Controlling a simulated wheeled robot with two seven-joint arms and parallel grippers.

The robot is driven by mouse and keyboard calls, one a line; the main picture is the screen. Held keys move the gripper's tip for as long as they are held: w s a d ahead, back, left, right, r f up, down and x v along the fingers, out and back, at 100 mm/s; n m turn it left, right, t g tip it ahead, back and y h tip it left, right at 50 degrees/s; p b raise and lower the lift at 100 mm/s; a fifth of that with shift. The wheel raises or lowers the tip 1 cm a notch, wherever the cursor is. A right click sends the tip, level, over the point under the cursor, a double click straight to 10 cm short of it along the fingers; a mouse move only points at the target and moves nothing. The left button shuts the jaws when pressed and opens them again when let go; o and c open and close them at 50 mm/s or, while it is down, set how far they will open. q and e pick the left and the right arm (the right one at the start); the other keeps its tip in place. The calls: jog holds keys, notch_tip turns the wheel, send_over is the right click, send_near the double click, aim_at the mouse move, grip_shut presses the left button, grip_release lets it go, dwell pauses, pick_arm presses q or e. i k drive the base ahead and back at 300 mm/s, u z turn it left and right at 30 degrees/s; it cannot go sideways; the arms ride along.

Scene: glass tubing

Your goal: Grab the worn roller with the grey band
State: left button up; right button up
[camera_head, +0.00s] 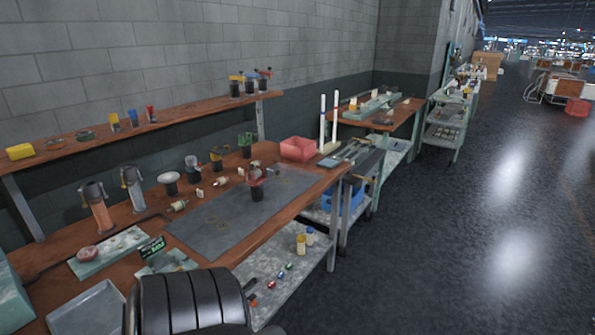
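I cannot pick out the worn roller with the grey band for certain; the small parts are too tiny to read. On the wooden bench, a small pale and dark cylindrical part (178,206) lies left of the grey mat, and a similar part (222,182) lies behind the mat. Small coloured cylinders lie on the lower shelf, including a green one (289,266), a blue one (280,275) and a red one (271,285). Neither of my grippers is visible.
The grey mat (215,235) is mostly bare, with a dark red-topped holder (256,186) on it. A red bin (298,149) stands at the bench's far end. An empty metal tray (88,312) sits near left. The floor (440,255) on the right is clear.

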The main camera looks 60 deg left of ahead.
aim_at(258, 172)
jog(key=u, duration=0.1)
jog(key=i, duration=0.85)
jog(key=u, duration=1.05)
jog(key=i, duration=0.8)
jog(key=u, duration=0.9)
